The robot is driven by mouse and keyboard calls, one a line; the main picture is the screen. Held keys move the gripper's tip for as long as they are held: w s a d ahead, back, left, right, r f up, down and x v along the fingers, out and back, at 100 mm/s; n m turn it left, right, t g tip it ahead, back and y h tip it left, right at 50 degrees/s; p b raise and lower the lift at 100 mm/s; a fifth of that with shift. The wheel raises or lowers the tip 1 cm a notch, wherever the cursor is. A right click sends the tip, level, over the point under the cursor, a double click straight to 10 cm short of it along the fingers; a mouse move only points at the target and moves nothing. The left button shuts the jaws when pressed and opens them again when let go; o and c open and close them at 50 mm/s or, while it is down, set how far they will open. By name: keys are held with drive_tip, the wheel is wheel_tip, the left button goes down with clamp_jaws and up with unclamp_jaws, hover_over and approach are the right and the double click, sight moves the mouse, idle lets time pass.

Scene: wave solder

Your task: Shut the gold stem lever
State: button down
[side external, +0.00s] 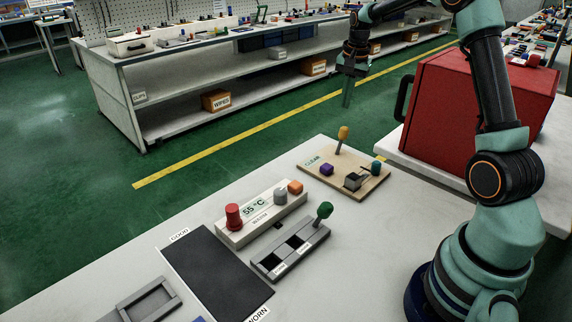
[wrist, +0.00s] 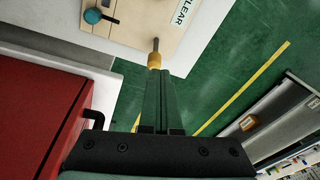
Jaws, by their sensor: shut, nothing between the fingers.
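The gold stem lever (side external: 343,134) stands near the far edge of a tan board (side external: 313,176), its stem roughly upright with a slight lean. Its gold knob (wrist: 154,60) also shows in the wrist view, just past my fingertips. My gripper (side external: 347,104) is shut and empty, pointing down. In the side view its tips hang a little above the knob, with a visible gap. In the wrist view the closed fingers (wrist: 158,72) partly overlap the knob's near edge.
The tan board also carries a purple knob (side external: 326,169), a dark block (side external: 355,181) and a teal knob (side external: 376,167). A red box with a black handle (side external: 460,110) stands to the right. A heater unit (side external: 262,215) and a green-knobbed lever (side external: 324,210) sit nearer.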

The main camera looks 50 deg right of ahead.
drive_tip(key=s+a+r+n+t, duration=0.1)
drive_tip(key=s+a+r+n, duration=0.2)
drive_tip(key=a, duration=0.4)
drive_tip(key=s+a+r+n+t, duration=0.1)
drive_tip(key=s+a+r+n, duration=0.15)
drive_tip(key=a+r, duration=0.3)
drive_tip(key=s+a+f+n+t, duration=0.2)
drive_tip(key=s+a+n, duration=0.3)
drive_tip(key=a, duration=0.4)
drive_tip(key=w+d+f+m+t, duration=0.2)
drive_tip(key=w+d+f+m, duration=0.1)
drive_tip(key=w+f+m, duration=0.1)
drive_tip(key=m+t+h, duration=0.4)
drive_tip(key=m+h, duration=0.1)
drive_tip(key=m, duration=1)
approach(342, 139)
drive_tip(key=w+a+r, duration=0.1)
drive_tip(key=w, duration=0.2)
drive_tip(key=s+d+m+h, duration=0.1)
drive_tip(key=m, duration=0.1)
drive_tip(key=s+d+f+m+h, duration=0.1)
drive_tip(key=s, duration=0.1)
drive_tip(key=s+d+f+m+t+h, duration=0.1)
drive_tip(key=s+m, duration=0.1)
drive_tip(key=shift+s+f+m, duration=0.15)
drive_tip(key=shift+f+m, duration=0.1)
drive_tip(key=shift+m, duration=0.1)
drive_tip(key=x, duration=1)
drive_tip(key=shift+a+r, duration=0.1)
drive_tip(key=shift+r, duration=0.1)
